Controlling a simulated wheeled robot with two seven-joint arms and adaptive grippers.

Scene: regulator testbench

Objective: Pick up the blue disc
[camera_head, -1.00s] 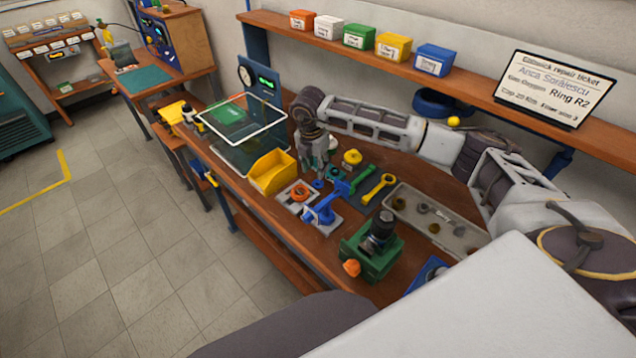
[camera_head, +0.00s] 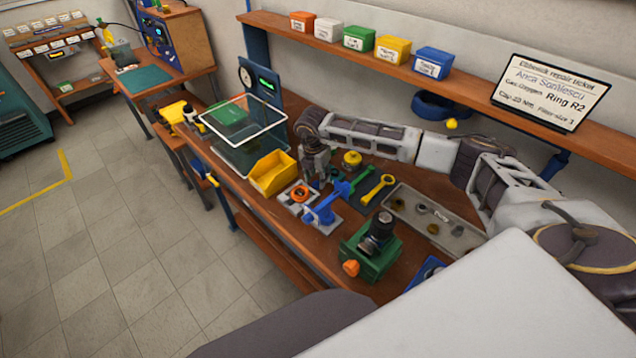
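My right gripper (camera_head: 314,182) points down over the wooden bench, between the yellow bin and the blue fixture (camera_head: 322,210). Its fingers are small and dark here, and I cannot tell whether they are open or shut. I cannot clearly make out the blue disc; the small blue spot seen earlier below the gripper is now hidden by or merged with the fingers. My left gripper is not in view.
A yellow bin (camera_head: 272,174) stands left of the gripper. An orange ring on a pale plate (camera_head: 298,197) is close in front. A green block with a black cylinder (camera_head: 372,250), a yellow wrench (camera_head: 378,188) and a grey tray (camera_head: 436,222) lie to the right.

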